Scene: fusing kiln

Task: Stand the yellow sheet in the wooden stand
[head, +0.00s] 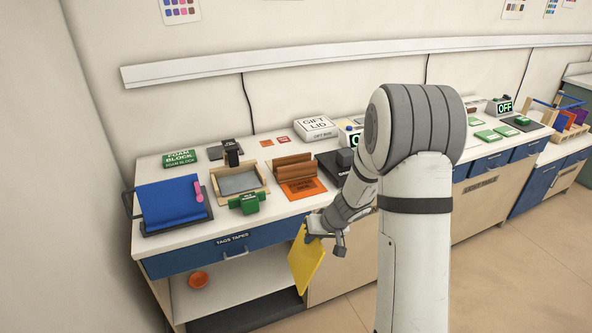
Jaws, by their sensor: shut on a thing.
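The yellow sheet (306,264) hangs tilted from my gripper (313,235), in front of the bench's front edge and below the bench top. My gripper is shut on the sheet's upper edge; the fingertips are small and partly hidden. A brown wooden piece (293,167) with long parallel bars is on the bench top, behind and above the sheet, apart from it. A light wooden rack (543,104) with several coloured sheets stands on the far right bench. I cannot tell for certain which of the two is the wooden stand.
An orange plate (303,189) lies in front of the brown piece. A wooden-framed tray (260,174), green tape dispenser (247,203) and blue sheet holder (170,203) stand to the left. An orange bowl (198,279) is on the shelf below.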

